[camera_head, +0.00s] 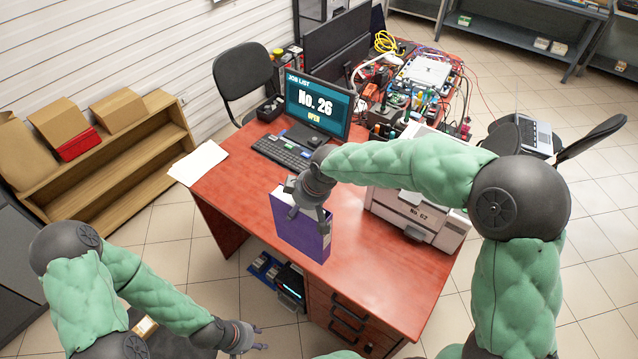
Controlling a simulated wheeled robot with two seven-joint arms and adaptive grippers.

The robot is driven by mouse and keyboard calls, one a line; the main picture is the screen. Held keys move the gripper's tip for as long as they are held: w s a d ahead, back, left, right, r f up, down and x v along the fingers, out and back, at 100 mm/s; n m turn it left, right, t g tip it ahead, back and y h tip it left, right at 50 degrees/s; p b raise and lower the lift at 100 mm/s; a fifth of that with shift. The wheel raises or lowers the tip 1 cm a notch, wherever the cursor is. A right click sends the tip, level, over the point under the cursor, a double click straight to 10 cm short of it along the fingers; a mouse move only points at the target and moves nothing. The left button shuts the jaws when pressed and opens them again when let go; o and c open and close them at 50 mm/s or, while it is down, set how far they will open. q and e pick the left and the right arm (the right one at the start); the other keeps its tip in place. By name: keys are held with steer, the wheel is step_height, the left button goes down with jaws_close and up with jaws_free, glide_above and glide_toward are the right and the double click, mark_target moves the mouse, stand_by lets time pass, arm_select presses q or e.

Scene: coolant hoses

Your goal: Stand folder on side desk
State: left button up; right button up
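A purple folder (290,236) is upright on or just above the red desk (362,285), near its front edge. A pale label shows on its narrow right side. My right gripper (308,212) is at the folder's top, with its fingers close against it. The hand covers part of the folder, and I cannot tell whether the fingers grip it. My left gripper (262,338) is low at the front left, away from the folder. Its fingers are apart and nothing is between them.
A monitor (318,106) and keyboard (281,152) stand behind the folder. A printer (425,212) is to its right, behind my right arm. White papers (198,163) lie at the left corner. A wooden shelf (112,190) with boxes stands at left.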

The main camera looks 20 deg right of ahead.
steer(key=w+d+f+b, duration=0.1)
steer(key=w+d+f, duration=0.5)
steer(key=w+f, duration=0.5)
steer(key=shift+f, duration=0.75)
steer(key=o, duration=1.7)
steer(key=shift+f+b, duration=0.1)
steer(key=shift+b, duration=0.2)
steer(key=p+v, duration=0.1)
steer(key=v, duration=1.1)
